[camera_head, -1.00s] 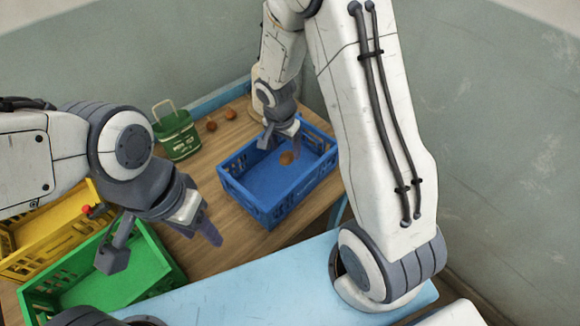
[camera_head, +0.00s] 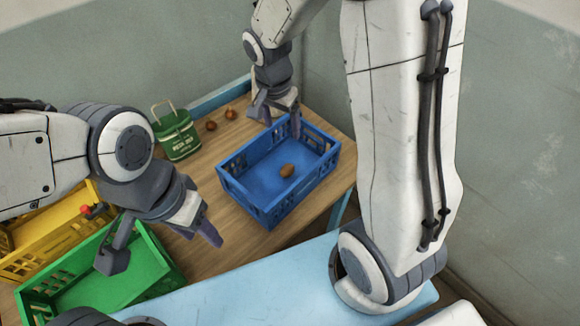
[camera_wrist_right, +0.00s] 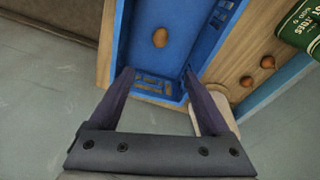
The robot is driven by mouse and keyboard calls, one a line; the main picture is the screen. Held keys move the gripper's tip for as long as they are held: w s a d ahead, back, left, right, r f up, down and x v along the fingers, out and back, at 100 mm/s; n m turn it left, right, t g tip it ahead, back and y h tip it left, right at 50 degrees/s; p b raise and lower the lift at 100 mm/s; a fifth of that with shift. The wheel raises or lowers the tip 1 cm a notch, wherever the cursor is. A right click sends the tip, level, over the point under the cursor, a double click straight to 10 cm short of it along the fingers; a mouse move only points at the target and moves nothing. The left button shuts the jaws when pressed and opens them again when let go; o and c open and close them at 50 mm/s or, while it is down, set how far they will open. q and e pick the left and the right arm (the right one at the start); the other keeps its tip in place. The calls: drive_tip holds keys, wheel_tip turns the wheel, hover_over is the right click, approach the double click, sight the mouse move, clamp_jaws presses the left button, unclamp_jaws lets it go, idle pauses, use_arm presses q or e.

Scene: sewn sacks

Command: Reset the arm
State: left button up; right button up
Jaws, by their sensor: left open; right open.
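My right gripper (camera_head: 276,122) hangs over the far edge of the blue crate (camera_head: 232,184), open and empty. In the right wrist view its two fingers (camera_wrist_right: 160,92) are spread apart, with the blue crate (camera_wrist_right: 195,45) beyond them. My left gripper (camera_head: 165,243) is open and empty above the green crate and the table at the left. A brown onion-like item (camera_head: 286,171) lies alone on the floor of the blue crate; it also shows in the right wrist view (camera_wrist_right: 160,37).
A green handled container (camera_head: 178,138) stands on the wooden table (camera_head: 215,228), with two brown onion-like items (camera_head: 230,114) beside it. A green crate (camera_head: 160,262) and a yellow crate (camera_head: 45,232) stand at the left. Bare table lies between the green and blue crates.

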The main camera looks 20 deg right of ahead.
drive_tip(key=shift+r, duration=0.25)
drive_tip(key=s+a+r+n, duration=0.1)
drive_tip(key=s+a+n, duration=0.3)
drive_tip(key=s+n, duration=0.2)
drive_tip(key=s+a+r+n+y, duration=0.1)
drive_tip(key=s+a+n, duration=0.3)
drive_tip(key=s, duration=0.5)
drive_tip(key=s+a+r+n+g+y, duration=0.1)
drive_tip(key=s+a+r+n, duration=0.2)
drive_tip(key=s+n, duration=0.4)
drive_tip(key=shift+s+a+r+n, duration=0.2)
drive_tip(key=shift+s+a+n, duration=0.15)
drive_tip(key=shift+a, duration=0.45)
drive_tip(key=shift+w, duration=0.1)
